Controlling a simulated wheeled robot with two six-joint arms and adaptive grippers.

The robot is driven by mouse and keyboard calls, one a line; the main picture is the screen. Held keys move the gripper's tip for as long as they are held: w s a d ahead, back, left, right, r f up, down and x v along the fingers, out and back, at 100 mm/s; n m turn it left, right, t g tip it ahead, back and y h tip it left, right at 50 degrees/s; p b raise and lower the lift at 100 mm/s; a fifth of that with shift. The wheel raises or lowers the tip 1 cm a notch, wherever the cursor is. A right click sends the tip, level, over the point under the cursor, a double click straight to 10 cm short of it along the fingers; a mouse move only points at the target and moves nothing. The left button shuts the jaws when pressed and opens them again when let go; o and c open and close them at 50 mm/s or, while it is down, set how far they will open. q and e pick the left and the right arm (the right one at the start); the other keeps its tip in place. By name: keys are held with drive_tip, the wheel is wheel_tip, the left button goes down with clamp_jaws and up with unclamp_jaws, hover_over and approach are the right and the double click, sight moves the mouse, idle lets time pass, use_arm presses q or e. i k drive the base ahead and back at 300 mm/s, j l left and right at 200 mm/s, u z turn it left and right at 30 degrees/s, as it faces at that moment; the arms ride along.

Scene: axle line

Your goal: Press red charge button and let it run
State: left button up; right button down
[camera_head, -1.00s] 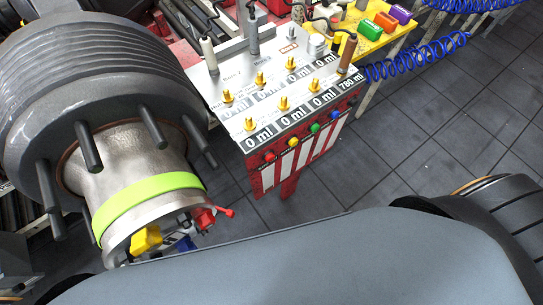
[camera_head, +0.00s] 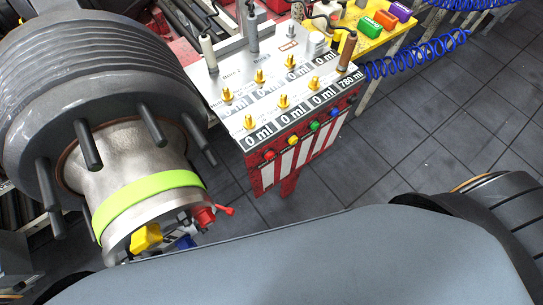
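The red button (camera_head: 269,155) is at the left end of a row of coloured buttons on the front of the dispensing unit (camera_head: 257,180). Yellow, green, blue and dark buttons follow to its right. Labels above the row read 0 ml, and the rightmost reads 780 ml (camera_head: 350,83). Brass fittings (camera_head: 249,122) stand on the sloping white top. Nothing touches the red button. Whether it is pressed in is too small to tell. Neither of my grippers can be made out.
A large grey hub with studs (camera_head: 90,145) and a green band (camera_head: 150,203) fills the left. A smooth grey-blue body (camera_head: 300,260) spans the bottom. A yellow table (camera_head: 365,45) with coloured items stands behind the unit. Tiled floor (camera_head: 440,125) is clear to the right.

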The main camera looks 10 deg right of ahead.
sight(269, 156)
drive_tip(key=k+j, duration=0.9)
drive_tip(key=j, duration=0.4)
